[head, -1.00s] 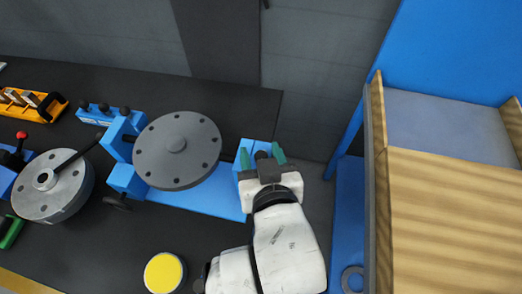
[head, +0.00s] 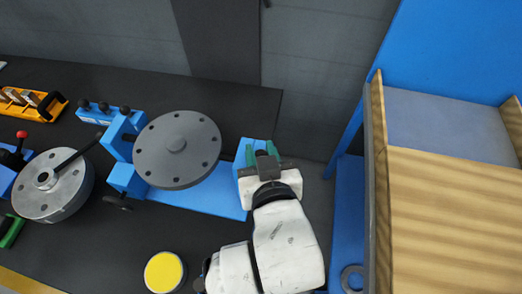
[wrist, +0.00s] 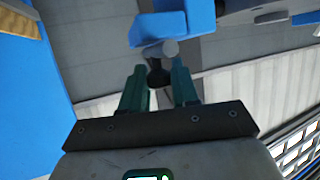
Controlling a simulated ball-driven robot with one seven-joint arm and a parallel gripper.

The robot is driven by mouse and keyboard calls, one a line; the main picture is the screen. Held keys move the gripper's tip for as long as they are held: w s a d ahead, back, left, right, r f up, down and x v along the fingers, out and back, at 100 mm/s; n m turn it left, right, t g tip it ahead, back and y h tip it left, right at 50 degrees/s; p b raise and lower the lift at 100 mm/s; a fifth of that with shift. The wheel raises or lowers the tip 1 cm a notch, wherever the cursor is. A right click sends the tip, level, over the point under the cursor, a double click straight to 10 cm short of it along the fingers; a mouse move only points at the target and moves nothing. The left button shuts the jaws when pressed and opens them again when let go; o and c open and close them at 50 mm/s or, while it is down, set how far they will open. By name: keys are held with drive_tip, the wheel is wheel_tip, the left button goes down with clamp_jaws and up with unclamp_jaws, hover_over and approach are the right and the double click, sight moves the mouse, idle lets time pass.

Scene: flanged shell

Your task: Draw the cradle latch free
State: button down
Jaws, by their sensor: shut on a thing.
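The blue cradle (head: 200,198) lies on the dark bench and bears a grey flanged disc (head: 177,150) with holes around its rim. My gripper (head: 262,153) is at the cradle's right end block (head: 245,180). In the wrist view my gripper (wrist: 160,82) has its green fingers on either side of a dark round latch knob (wrist: 157,75), shut on it. A grey round end (wrist: 170,48) shows just beyond the knob, by the blue block (wrist: 158,28). How far the latch sits in the cradle is hidden.
A grey flanged part with a lever (head: 60,185) stands at the left. A yellow-topped round tin (head: 164,272) is near the front. An orange tray (head: 32,104) and a blue rack with black knobs (head: 105,112) lie behind. A wooden-sided bin (head: 440,190) stands at the right.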

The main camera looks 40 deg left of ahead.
drive_tip(key=shift+w, duration=0.1)
drive_tip(key=shift+w+a+p, duration=0.15)
drive_tip(key=shift+w+a, duration=0.3)
drive_tip(key=shift+w, duration=0.25)
drive_tip(key=shift+w+a+p, duration=0.15)
drive_tip(key=shift+w+a, duration=0.25)
drive_tip(key=shift+w, duration=0.25)
drive_tip(key=shift+r, duration=0.1)
drive_tip(key=c, duration=0.9)
unclamp_jaws()
drive_tip(key=shift+c, duration=0.2)
drive_tip(key=b+v, duration=0.1)
drive_tip(key=v, duration=0.9)
drive_tip(key=shift+s+d, duration=0.2)
drive_tip(key=shift+d, duration=0.1)
